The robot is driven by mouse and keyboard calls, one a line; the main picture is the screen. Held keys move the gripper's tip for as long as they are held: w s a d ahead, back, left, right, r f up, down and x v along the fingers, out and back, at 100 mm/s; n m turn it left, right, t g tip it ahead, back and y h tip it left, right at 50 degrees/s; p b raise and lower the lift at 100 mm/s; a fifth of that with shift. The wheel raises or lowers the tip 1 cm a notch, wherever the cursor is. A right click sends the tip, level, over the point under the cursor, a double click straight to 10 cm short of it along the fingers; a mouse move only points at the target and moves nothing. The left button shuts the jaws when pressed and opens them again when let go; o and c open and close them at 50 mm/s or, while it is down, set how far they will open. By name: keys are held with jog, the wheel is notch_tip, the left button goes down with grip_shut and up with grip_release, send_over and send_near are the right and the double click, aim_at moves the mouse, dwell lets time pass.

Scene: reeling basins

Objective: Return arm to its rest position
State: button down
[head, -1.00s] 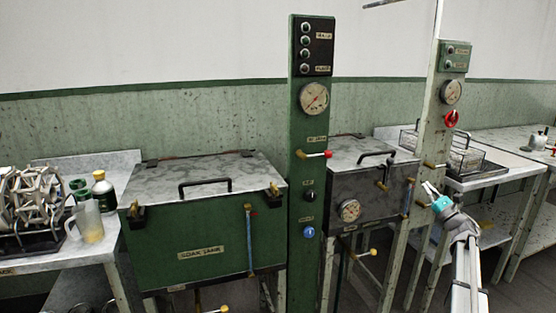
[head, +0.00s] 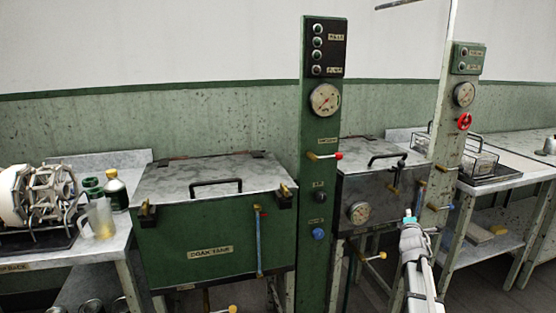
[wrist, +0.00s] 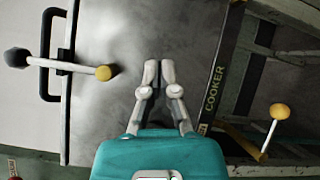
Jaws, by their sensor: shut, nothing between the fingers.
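My gripper (wrist: 158,68) has grey fingers and a teal body. In the wrist view its fingertips are close together with nothing between them, over the grey metal face of the cooker (wrist: 190,30). In the head view my gripper (head: 409,214) is small, at the end of my raised arm in front of the cooker (head: 345,190). The arm rises from the lower right.
A green soak tank (head: 215,240) stands left of a green control column (head: 320,130). A pale post (head: 443,170) with a red valve stands just right of my arm. In the wrist view, yellow-knobbed levers (wrist: 103,73) stick out near the gripper.

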jog(key=s+a+f+m+g+y, duration=0.3)
jog(key=s+a+f+m+g, duration=0.8)
jog(key=s+a+f, duration=0.45)
jog(key=s+a+f+m+g+y, duration=0.35)
jog(key=s+a+m+g, duration=0.25)
jog(key=s+a, duration=0.85)
notch_tip(320, 180, up, 28)
jog(key=s+p, duration=0.2)
jog(key=p, duration=2.6)
jog(key=shift+d, duration=0.3)
jog(key=shift+h, duration=0.25)
